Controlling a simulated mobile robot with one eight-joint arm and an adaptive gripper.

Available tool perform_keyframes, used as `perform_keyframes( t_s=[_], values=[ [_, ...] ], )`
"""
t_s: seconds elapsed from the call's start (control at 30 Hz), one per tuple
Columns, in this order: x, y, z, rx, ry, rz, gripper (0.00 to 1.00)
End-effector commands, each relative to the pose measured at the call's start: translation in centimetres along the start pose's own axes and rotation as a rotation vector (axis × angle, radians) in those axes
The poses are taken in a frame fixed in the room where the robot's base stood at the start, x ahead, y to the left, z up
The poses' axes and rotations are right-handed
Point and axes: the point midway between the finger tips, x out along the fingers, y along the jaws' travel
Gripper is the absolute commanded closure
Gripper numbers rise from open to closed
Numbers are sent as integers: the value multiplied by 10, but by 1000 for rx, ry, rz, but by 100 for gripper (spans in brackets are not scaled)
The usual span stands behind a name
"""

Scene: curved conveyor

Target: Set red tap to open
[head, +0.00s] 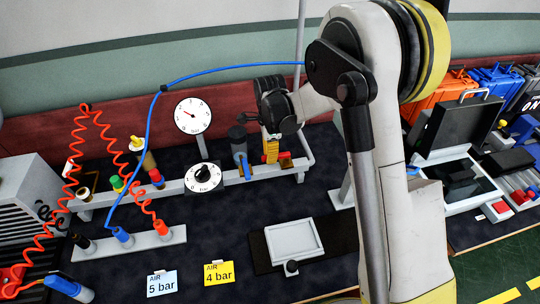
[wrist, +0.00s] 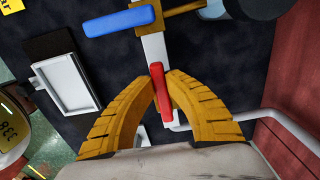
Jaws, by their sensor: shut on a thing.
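The red tap (wrist: 158,92) has a long red handle that lies roughly along the white rail (wrist: 153,45) in the wrist view. In the head view its red handle (head: 285,156) shows beside my gripper (head: 271,152), at the right part of the rail. My gripper, with its two yellow ribbed fingers, also shows in the wrist view (wrist: 163,76). It is shut on the red handle, one finger on each side. The tap's body under the handle is mostly hidden by the fingers.
A blue tap handle (wrist: 118,21) lies across the rail close by; it also shows in the head view (head: 246,166). A black-and-white dial (head: 203,177) and a round gauge (head: 193,115) stand to the left. A grey tray (head: 294,240) lies in front.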

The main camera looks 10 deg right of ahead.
Motion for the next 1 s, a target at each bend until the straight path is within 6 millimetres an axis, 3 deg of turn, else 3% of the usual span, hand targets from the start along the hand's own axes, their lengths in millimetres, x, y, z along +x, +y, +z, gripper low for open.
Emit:
perform_keyframes(
  t_s=[0.03, 0.1, 0.47, 1.0],
  values=[
    [0, 0, -1, 1, 1, -1, 77],
    [0, 0, 0, 1, 1, -1, 62],
    [-5, 0, 0, 0, 0, -1, 62],
    [-107, 0, 0, 0, 1, -1, 62]
  ],
)
